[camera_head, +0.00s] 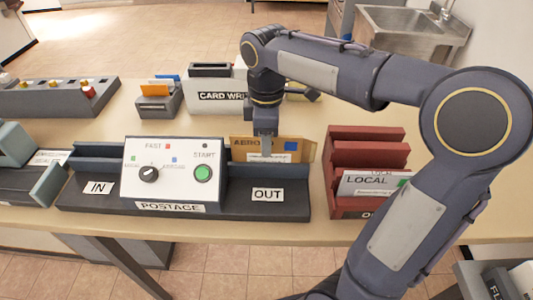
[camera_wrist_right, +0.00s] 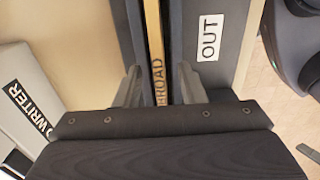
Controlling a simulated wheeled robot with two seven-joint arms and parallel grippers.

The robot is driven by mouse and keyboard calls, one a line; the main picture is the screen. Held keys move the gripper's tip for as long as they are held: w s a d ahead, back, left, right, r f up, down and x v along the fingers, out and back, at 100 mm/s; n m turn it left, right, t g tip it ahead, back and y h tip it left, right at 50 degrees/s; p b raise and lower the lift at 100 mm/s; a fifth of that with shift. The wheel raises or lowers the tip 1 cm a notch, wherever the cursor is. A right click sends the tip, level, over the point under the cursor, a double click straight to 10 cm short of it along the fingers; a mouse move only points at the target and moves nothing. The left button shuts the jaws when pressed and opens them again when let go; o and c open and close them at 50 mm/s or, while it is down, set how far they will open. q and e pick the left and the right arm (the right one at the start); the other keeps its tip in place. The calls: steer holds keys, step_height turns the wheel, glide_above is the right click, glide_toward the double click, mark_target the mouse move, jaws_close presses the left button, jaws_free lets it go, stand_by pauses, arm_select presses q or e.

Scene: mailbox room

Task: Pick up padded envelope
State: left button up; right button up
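A brown padded envelope (camera_head: 298,150) with a blue square and partly hidden lettering stands upright at the OUT end of the postage machine (camera_head: 281,211). In the right wrist view the envelope (camera_wrist_right: 154,40) shows edge-on, with "BROAD" readable. My right gripper (camera_head: 265,145) reaches down over it from above, one finger covering part of its front. In the right wrist view the gripper's fingers (camera_wrist_right: 160,88) are apart, one on each side of the envelope, with gaps visible. My left gripper is not in view.
A red rack (camera_head: 365,133) with a LOCAL letter (camera_head: 362,184) stands close to the right. A card writer (camera_head: 215,84) stands behind. A panel with knobs (camera_head: 55,98) lies at the back left. Bare tabletop shows behind the machine.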

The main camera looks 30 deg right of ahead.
steer(key=shift+c, duration=0.3)
jaws_close()
